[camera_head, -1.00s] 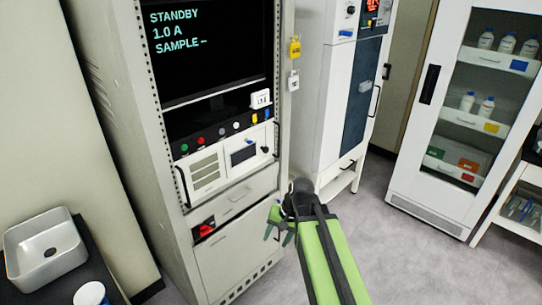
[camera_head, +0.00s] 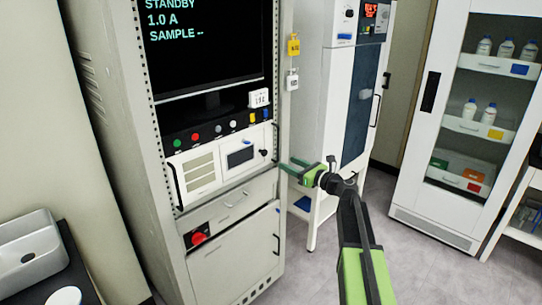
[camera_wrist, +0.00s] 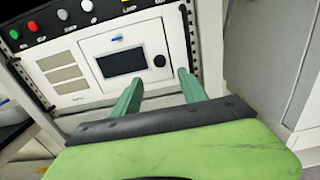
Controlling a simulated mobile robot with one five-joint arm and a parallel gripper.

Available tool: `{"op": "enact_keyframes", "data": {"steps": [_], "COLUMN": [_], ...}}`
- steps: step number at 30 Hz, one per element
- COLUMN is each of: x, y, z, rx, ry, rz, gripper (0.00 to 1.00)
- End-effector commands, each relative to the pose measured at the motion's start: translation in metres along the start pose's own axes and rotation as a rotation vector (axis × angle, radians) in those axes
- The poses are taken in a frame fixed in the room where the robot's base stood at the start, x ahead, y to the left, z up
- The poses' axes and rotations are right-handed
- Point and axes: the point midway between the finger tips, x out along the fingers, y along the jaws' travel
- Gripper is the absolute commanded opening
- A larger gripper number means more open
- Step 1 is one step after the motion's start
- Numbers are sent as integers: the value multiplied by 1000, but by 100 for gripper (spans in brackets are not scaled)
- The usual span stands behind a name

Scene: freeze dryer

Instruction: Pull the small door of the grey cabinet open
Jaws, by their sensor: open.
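The grey cabinet (camera_head: 112,150) stands left of centre in the head view. Its small door (camera_head: 235,262) is at the bottom, below a drawer, and looks shut. A dark upright handle (camera_head: 277,243) sits near the door's right edge. My gripper (camera_head: 284,167) is open and empty. It points left toward the cabinet's right front edge, above the height of the door handle. In the wrist view, the two green fingers (camera_wrist: 160,78) are apart, in front of the white instrument panel's lower right. The small door cannot be made out in the wrist view.
A red switch (camera_head: 198,238) sits at the door's upper left, and the drawer (camera_head: 232,198) is just above. A white-and-blue appliance (camera_head: 312,110) stands right of the cabinet. A glass-fronted white cupboard (camera_head: 425,145) is farther right. Grey floor (camera_head: 415,262) is clear between them.

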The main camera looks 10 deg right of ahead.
Motion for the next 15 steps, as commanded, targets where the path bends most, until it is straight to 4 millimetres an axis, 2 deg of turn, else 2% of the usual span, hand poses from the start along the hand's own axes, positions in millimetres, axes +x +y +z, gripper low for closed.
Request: {"op": "enact_keyframes", "data": {"steps": [1,9,15], "x": [17,83,113], "y": [-2,-1,0], "z": [0,0,0], "rx": [-1,-2,-2], "ry": [0,1,1], "rz": [3,3,2], "gripper": [50,50,50]}}
